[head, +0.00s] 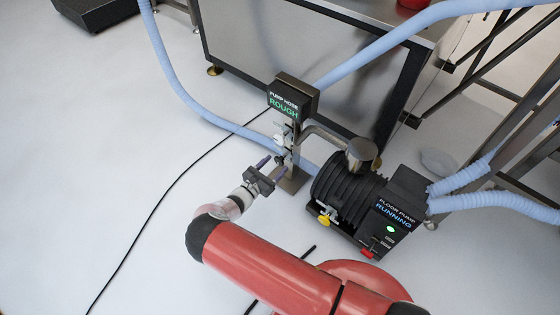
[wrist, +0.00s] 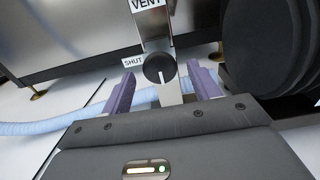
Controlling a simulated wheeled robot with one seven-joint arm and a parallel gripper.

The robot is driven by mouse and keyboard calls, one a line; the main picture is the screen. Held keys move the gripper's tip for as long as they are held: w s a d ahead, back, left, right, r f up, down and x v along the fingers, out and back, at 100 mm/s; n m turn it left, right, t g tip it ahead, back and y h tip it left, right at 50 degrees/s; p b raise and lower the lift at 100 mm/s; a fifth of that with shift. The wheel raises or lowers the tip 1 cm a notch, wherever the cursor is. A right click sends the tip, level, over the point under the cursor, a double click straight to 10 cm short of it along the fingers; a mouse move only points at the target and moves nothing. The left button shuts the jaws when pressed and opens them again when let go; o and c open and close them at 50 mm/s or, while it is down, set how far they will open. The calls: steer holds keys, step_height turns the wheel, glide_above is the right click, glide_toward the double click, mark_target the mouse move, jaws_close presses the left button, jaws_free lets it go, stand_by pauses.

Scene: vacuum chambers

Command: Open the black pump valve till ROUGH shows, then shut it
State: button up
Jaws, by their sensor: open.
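The black pump valve is a round knob (wrist: 160,68) on a metal post (head: 289,160). In the wrist view its white mark sits at the lower part of the knob, away from the SHUT label (wrist: 132,62) on its left. The sign (head: 293,97) on top of the post reads PUMP HOSE, with ROUGH in green. My gripper (head: 271,168) is open in front of the post. In the wrist view its purple fingers (wrist: 160,80) stand one on each side of the knob, with gaps; I cannot tell how far it reaches between them. The knob is not clear in the head view.
A black floor pump (head: 345,190) stands close on the right; its panel reads RUNNING with a green light. A VENT label (wrist: 147,4) is above the knob. Pale blue hoses (head: 172,75) run around the post. A steel cabinet (head: 300,45) stands behind.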

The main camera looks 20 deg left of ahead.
mark_target(283, 157)
steer(key=shift+x, duration=1.5)
steer(key=c, duration=1)
